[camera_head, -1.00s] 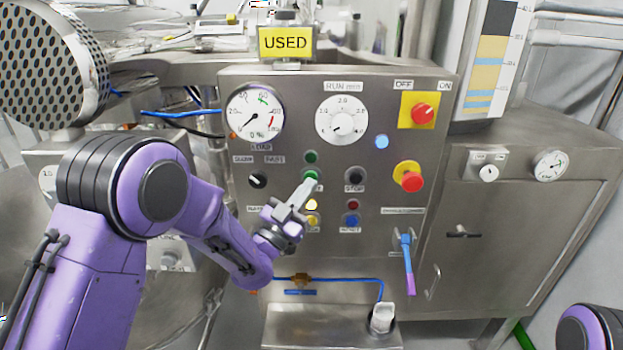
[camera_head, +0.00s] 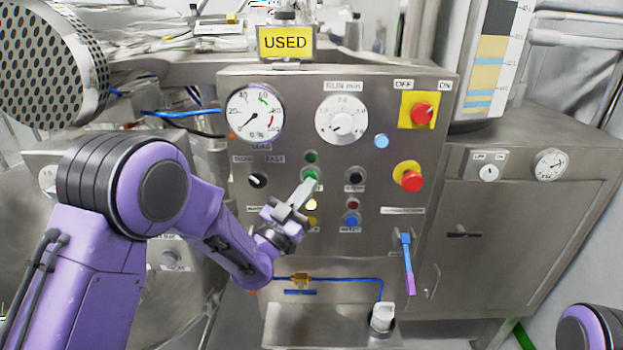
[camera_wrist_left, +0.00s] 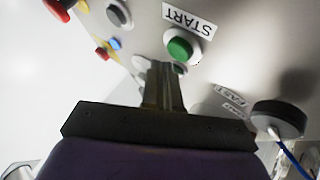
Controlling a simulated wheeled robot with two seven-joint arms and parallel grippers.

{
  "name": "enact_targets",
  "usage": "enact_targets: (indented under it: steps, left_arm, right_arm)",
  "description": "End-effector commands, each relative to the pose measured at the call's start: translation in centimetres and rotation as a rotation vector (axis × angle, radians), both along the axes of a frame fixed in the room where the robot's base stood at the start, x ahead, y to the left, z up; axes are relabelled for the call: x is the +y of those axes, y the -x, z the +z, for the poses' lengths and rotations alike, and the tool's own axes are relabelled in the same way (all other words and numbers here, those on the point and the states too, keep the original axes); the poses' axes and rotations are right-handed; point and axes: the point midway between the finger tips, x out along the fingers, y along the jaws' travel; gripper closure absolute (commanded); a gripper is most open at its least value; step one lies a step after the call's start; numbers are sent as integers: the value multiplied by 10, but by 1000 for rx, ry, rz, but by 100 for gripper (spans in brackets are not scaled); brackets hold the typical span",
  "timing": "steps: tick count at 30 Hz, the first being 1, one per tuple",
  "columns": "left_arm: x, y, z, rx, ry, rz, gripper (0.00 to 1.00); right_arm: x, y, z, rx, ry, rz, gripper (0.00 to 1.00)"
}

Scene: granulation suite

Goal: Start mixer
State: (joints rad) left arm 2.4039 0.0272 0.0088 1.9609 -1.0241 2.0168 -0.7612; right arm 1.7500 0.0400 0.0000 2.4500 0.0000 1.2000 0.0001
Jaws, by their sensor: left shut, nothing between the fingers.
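The mixer's control panel (camera_head: 350,250) is a steel face with dials, lamps and buttons. The green START button (camera_head: 312,174) is left of its middle, above its label, which my fingers partly cover. It shows clearly in the left wrist view (camera_wrist_left: 180,49), with the START label upside down. My left gripper (camera_head: 308,186) is shut and empty, its tips pointing up at the button from just below. In the left wrist view the shut fingertips (camera_wrist_left: 166,68) overlap the area beside the button; I cannot tell whether they touch it. My right gripper is out of view.
A green lamp (camera_head: 311,157) is above the button; a black button (camera_head: 355,176) is to its right. A red emergency knob (camera_head: 412,181), red OFF/ON switch (camera_head: 422,112), black SLOW/FAST knob (camera_head: 257,181) and blue-handled lever (camera_head: 407,265) surround it. A yellow USED sign (camera_head: 286,42) stands above.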

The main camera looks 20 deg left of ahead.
Motion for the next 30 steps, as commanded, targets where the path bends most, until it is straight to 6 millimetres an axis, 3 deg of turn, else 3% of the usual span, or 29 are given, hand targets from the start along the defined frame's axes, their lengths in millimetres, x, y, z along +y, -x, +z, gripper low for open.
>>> enact_targets:
  steps: [30]
  left_arm:
    - [2,-8,0,0,0,0,100]
  right_arm:
    - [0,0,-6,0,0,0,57]
